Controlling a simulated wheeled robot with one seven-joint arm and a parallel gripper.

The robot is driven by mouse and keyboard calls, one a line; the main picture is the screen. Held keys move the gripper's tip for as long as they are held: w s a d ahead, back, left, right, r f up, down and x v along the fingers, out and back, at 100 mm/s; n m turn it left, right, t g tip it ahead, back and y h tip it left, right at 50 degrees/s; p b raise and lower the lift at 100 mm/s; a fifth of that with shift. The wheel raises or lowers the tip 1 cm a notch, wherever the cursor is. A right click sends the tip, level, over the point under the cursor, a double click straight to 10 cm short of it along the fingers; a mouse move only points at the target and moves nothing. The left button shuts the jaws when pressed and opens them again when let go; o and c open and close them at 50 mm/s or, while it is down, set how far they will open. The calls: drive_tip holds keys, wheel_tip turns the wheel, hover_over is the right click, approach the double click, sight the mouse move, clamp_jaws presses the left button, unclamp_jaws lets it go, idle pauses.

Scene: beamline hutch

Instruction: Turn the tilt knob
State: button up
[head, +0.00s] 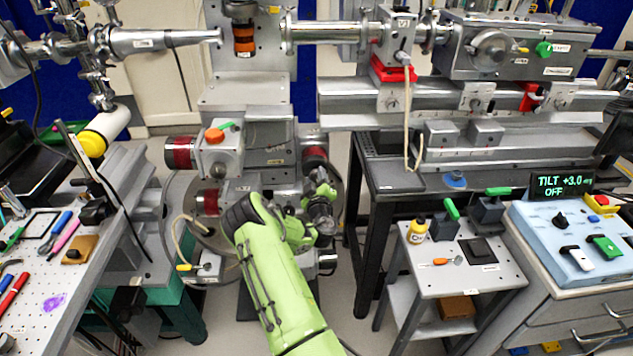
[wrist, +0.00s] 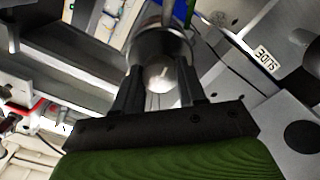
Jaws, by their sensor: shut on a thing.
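My gripper (head: 320,198) is at the right side of the central stage stack in the head view, at the end of my green arm. In the wrist view, the black fingers of my gripper (wrist: 158,85) are shut on a round silver knob (wrist: 160,74), the tilt knob. One finger lies on each side of it, and its pale rounded end faces the camera. In the head view the knob is hidden behind my gripper and wrist. A display (head: 562,185) at the right reads TILT +3.0 and OFF in green.
A red-banded motor (head: 315,157) is just above my gripper. A small table (head: 455,285) with loose items and a blue control panel (head: 570,240) stand right; a pegboard bench (head: 40,290) stands left.

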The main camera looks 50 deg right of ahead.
drive_tip(key=n, duration=0.4)
drive_tip(key=shift+n, duration=2.3)
drive_tip(key=shift+f, duration=0.1)
drive_tip(key=shift+a, duration=0.1)
drive_tip(key=o, duration=1)
drive_tip(key=shift+o, duration=0.2)
drive_tip(key=shift+w, duration=0.1)
